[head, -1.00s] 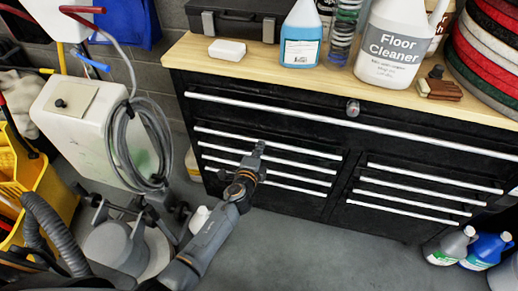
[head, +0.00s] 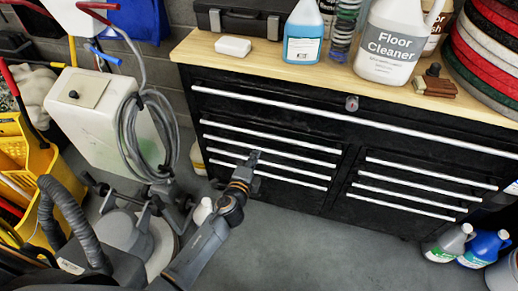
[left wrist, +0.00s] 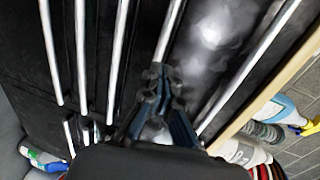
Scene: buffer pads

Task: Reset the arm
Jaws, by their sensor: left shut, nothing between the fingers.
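My left arm comes in from the bottom left of the head view. Its gripper (head: 252,160) is in front of the black drawer cabinet's left bank of drawers, shut and empty. In the left wrist view the gripper fingers (left wrist: 158,80) are together against the background of the dark drawer fronts and silver handles. I cannot tell the exact gap between the fingertips and the drawers. My right gripper is not in view.
The black drawer cabinet (head: 270,105) has a wooden top (head: 330,77) with a floor cleaner jug (head: 393,40), a blue bottle (head: 303,35) and stacked pads (head: 485,50). A floor machine (head: 135,230) and yellow bucket (head: 35,170) stand at left. The grey floor at centre is clear.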

